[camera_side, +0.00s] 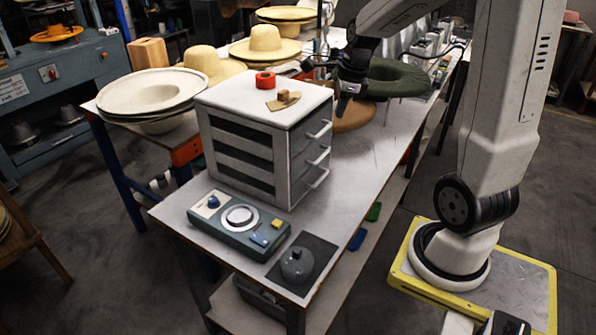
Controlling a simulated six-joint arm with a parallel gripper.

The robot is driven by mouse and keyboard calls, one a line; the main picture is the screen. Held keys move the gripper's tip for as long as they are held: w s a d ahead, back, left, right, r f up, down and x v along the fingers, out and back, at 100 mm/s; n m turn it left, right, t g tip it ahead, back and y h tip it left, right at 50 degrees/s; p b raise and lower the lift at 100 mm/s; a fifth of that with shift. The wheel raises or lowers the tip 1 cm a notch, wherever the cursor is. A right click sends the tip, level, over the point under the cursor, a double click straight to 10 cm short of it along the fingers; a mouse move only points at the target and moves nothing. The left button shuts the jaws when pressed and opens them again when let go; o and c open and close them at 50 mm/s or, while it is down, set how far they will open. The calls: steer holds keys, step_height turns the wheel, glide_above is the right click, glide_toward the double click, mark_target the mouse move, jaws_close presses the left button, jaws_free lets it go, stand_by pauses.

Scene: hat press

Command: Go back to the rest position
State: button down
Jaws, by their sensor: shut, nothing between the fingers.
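My gripper (342,110) is in the upper middle of the view, just right of the white drawer cabinet (243,112). It points down and its fingers are shut with nothing held. It is in front of the dark green hat (395,80) and the brown round piece (358,118). I cannot tell how high its tips are above the table or whether they touch anything.
A control box (238,222) and a grey domed object (297,264) stand at the table's (350,190) near end. Straw hats (265,42) fill the left table.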

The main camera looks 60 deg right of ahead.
steer(key=s+a+f+n, duration=0.1)
steer(key=a+f+n, duration=0.3)
steer(key=a+n, duration=0.6)
steer(key=s+a+f+n, duration=0.2)
steer(key=a+f+n, duration=0.3)
steer(key=a+n, duration=0.5)
steer(key=shift+a+f+n, duration=0.3)
steer(key=shift+n, duration=4.5)
